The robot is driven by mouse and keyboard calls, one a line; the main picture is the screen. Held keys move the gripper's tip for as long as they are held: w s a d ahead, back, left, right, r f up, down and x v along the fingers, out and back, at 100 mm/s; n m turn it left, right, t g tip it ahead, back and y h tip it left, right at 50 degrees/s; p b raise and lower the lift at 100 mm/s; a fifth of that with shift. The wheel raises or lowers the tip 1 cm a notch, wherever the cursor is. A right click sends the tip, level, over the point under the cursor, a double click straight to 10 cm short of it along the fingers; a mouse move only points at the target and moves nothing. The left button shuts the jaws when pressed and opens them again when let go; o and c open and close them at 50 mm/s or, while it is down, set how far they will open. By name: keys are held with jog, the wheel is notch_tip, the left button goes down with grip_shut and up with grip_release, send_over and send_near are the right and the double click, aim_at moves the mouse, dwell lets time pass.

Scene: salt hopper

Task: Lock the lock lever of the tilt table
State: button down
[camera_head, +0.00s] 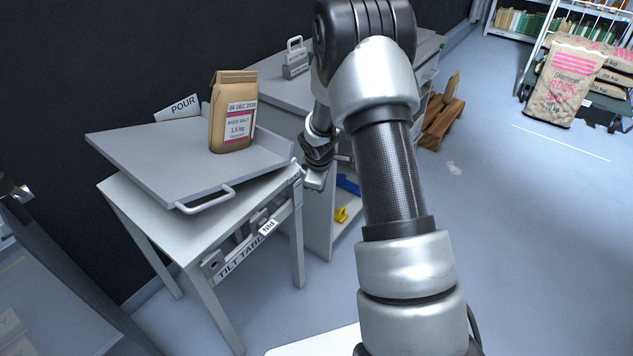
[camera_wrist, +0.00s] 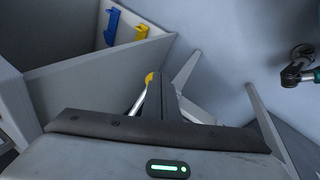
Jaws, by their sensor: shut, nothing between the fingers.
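The tilt table (camera_head: 140,205) stands at the left, with its tray (camera_head: 150,150) tilted on top and a label on its front edge. My gripper (camera_head: 315,180) is at the table's right corner, close to the tray's edge; my arm partly covers this area. In the wrist view my gripper (camera_wrist: 158,100) is shut and empty. A thin silver rod (camera_wrist: 139,104) with a yellow end shows right beside the fingers; it may be the lock lever. I cannot tell whether the fingers touch it. A brown rock salt bag (camera_head: 232,115) stands upright on the tray.
A grey cabinet (camera_head: 270,88) stands behind the table, with blue (camera_head: 348,184) and yellow (camera_head: 341,214) pieces on its open shelf. A wooden stand (camera_head: 440,125) and salt sacks (camera_head: 565,80) are farther right. The floor at the right is mostly clear.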

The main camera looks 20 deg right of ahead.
jog(key=shift+f+b, duration=0.3)
jog(key=shift+f, duration=0.25)
jog(key=shift+s+a+f, duration=0.1)
jog(key=shift+a+f, duration=0.05)
jog(key=shift+f, duration=0.05)
jog(key=shift+r, duration=0.1)
